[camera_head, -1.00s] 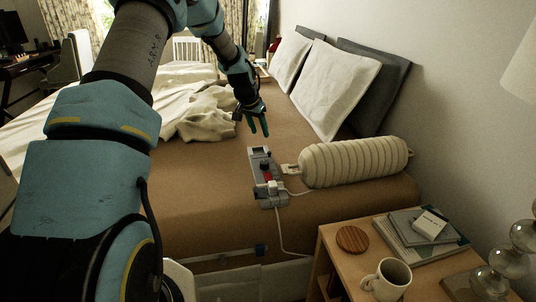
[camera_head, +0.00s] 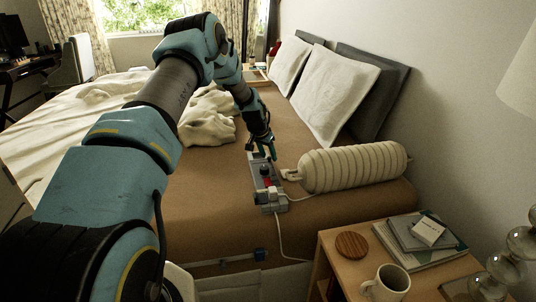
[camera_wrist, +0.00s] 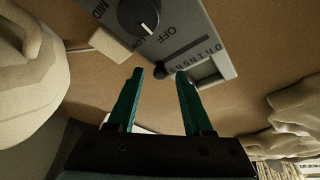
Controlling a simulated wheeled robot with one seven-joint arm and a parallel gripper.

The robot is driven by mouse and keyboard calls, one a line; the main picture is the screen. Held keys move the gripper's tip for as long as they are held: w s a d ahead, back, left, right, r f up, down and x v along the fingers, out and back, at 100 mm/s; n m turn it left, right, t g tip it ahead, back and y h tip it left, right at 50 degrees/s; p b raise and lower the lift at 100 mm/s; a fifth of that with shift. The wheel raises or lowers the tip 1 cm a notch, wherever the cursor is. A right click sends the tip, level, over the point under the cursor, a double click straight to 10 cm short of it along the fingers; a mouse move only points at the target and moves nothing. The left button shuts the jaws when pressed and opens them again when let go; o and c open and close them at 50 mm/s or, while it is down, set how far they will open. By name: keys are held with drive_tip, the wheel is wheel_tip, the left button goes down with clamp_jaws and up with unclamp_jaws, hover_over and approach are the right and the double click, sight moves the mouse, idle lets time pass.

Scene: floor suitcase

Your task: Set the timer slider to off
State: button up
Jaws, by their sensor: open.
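A grey control box (camera_head: 259,170) lies on the brown bed, and its labelled face (camera_wrist: 195,32) fills the top of the wrist view. That face carries a dark round dial (camera_wrist: 140,12) marked OFF, LOW and MID. My gripper (camera_head: 267,154) is over the far end of the box.
A ribbed cream bolster (camera_head: 352,167) lies right of the box, with a strap towards it. A white cord (camera_head: 278,235) runs down the bed's side. A nightstand (camera_head: 335,281) with a mug (camera_head: 388,283) and books stands at front right. Pillows (camera_head: 332,88) are behind.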

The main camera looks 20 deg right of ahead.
clamp_jaws()
idle(0.4)
idle(1.0)
